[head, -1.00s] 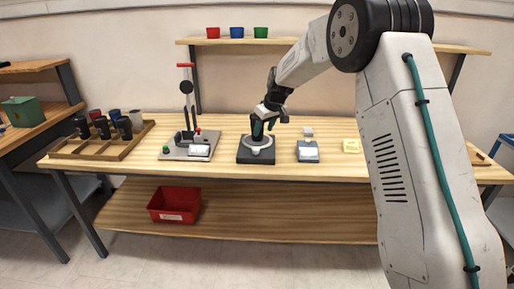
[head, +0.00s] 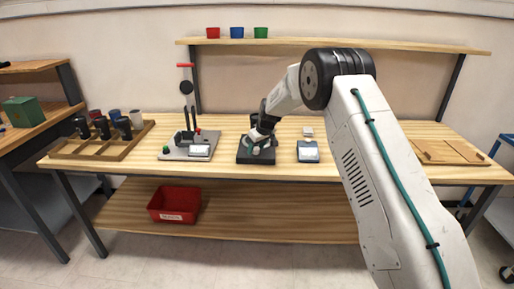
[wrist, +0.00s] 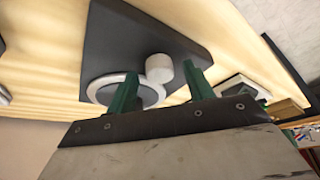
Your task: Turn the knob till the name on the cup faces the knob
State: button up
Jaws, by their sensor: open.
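The turning fixture is a dark square base (head: 256,158) on the bench, in the middle of the head view. The wrist view shows its dark plate (wrist: 150,32), a pale ring (wrist: 98,88) and a short white cylindrical knob (wrist: 159,68). My gripper (wrist: 161,80) is open, with its green fingers on either side of the knob; I cannot tell whether they touch it. In the head view my gripper (head: 257,146) is low over the fixture and covers much of it. A dark shape (head: 254,119) behind it may be the cup. No name is readable.
A lever press (head: 189,145) stands left of the fixture and a small grey device (head: 308,151) right of it. A wooden tray (head: 75,150) with several cups is at the far left. A wooden board (head: 447,152) lies at the right. A red bin (head: 174,204) sits below.

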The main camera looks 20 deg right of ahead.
jog(key=shift+c, duration=0.3)
jog(key=c, duration=0.9)
jog(key=m+h, duration=0.1)
jog(key=m, duration=0.1)
jog(key=m+h, duration=0.1)
jog(key=m, duration=0.2)
jog(key=shift+a, duration=0.2)
jog(key=m+h, duration=0.1)
jog(key=m, duration=0.2)
jog(key=m+h, duration=0.1)
jog(key=m, duration=0.2)
jog(key=shift+a, duration=0.1)
jog(key=shift+m, duration=0.4)
jog(key=o, duration=1)
jog(key=shift+c, duration=0.2)
